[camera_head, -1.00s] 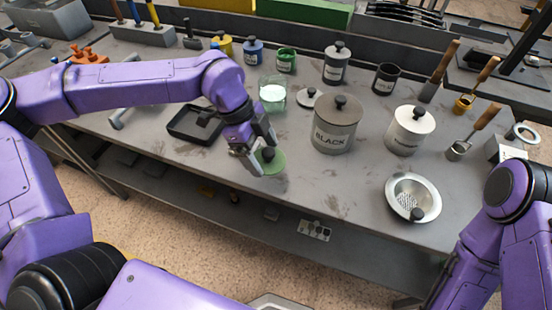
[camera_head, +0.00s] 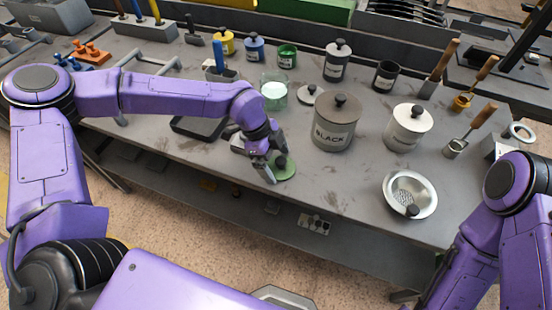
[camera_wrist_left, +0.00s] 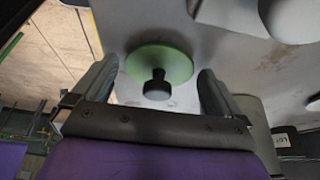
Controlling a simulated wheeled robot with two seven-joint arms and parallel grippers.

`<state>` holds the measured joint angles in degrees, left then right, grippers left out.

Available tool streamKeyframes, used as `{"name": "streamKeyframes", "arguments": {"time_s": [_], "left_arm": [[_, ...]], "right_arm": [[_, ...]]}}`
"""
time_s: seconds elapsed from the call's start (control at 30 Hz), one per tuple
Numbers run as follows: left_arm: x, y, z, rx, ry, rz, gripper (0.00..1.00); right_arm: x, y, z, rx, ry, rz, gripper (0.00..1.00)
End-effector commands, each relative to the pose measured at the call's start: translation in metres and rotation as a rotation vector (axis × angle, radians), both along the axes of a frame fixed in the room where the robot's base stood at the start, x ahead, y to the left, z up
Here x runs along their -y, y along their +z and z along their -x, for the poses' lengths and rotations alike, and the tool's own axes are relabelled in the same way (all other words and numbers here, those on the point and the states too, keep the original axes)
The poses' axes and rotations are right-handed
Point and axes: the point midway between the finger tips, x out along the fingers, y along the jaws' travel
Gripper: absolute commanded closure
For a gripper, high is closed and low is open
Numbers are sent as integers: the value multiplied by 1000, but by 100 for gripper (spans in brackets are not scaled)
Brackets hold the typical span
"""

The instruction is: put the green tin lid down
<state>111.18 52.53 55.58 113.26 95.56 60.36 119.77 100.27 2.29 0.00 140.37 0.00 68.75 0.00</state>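The green tin lid (camera_head: 286,168) with its black knob lies on the grey bench near the front edge. My left gripper (camera_head: 274,165) is just above and beside it, fingers pointing down at the bench. In the left wrist view the lid (camera_wrist_left: 172,58) is between the two spread fingers (camera_wrist_left: 157,76), with visible gaps from the knob to both fingers. The gripper is open. The green tin (camera_head: 287,56) stands open at the back of the bench. My right gripper is out of view; only part of that arm shows at the right.
The large BLACK canister (camera_head: 335,130) stands right of the lid, with a white canister (camera_head: 406,135) beyond. A metal strainer bowl (camera_head: 428,192) sits at the front right. Bare bench lies between lid and bowl.

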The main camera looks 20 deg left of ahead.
Motion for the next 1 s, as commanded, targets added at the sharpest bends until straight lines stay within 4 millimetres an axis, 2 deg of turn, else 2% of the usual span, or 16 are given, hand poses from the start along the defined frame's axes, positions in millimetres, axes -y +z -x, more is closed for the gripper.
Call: {"name": "streamKeyframes", "arguments": {"time_s": [0.17, 0.27, 0.5, 0.6, 0.73, 1.0], "left_arm": [[-3, 8, -1, 4, 2, 1, 0], [-11, 26, -2, 5, 4, 2, 0], [-34, 83, -2, 5, 2, 2, 0], [-41, 99, -2, 4, 2, 1, 0], [-45, 110, -1, 0, 0, 1, 0], [-46, 112, -1, -1, 0, 1, 0]], "right_arm": [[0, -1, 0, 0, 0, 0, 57], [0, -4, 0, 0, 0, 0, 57], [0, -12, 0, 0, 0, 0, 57], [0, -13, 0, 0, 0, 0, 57], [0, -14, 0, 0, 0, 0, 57], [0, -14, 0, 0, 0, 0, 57]]}}
